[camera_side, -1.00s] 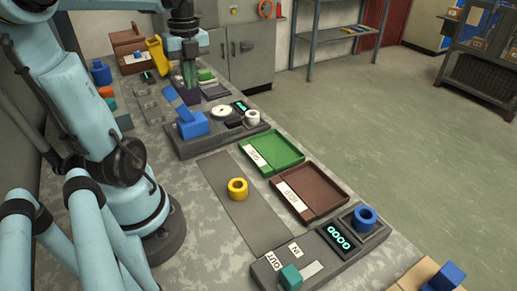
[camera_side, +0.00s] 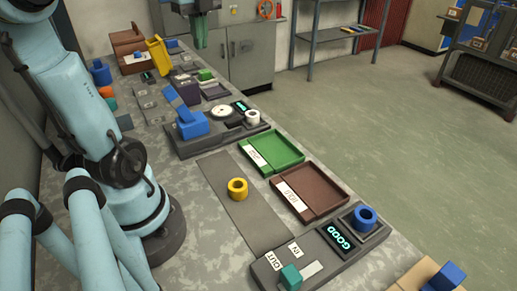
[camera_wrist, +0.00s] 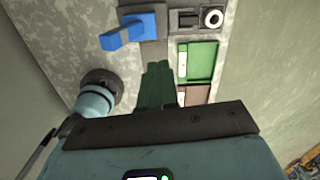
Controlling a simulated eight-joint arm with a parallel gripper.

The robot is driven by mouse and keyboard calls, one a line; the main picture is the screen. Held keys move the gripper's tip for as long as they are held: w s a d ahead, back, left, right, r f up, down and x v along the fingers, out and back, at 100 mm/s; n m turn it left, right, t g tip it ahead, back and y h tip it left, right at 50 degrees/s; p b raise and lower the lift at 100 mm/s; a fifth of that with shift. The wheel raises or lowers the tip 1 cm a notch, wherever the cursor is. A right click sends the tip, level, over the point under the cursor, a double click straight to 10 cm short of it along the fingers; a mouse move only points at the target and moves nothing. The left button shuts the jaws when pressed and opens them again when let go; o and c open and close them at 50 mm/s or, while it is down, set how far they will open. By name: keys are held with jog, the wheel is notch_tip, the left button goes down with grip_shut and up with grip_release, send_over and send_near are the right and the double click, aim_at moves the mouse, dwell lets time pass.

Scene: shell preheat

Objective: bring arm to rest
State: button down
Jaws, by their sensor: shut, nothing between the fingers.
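My gripper (camera_side: 200,30) is at the top of the side view, raised above the far part of the bench, partly cut off by the frame edge. Its green fingers (camera_wrist: 158,85) show shut and empty in the wrist view, pointing at the bench. No object is in or touching the fingers.
On the bench are a blue press-like device (camera_side: 190,122), a white ring (camera_side: 252,117), a green tray (camera_side: 275,150), a brown tray (camera_side: 312,188), a yellow ring (camera_side: 238,188) on a grey strip, and a blue ring (camera_side: 364,218) beside a display reading GOOD (camera_side: 339,237). Open floor lies right.

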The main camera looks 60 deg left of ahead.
jog(key=w+d+f+n+t, duration=0.2)
jog(key=d+f+n+t, duration=0.1)
jog(key=d+f+n, duration=0.3)
jog(key=w+d+f+n+t, duration=0.3)
jog(key=d+f+n, duration=0.4)
jog(key=d, duration=0.8)
jog(key=n+t, duration=0.1)
jog(key=n, duration=0.2)
jog(key=shift+f+n, duration=0.15)
jog(key=shift+n, duration=0.15)
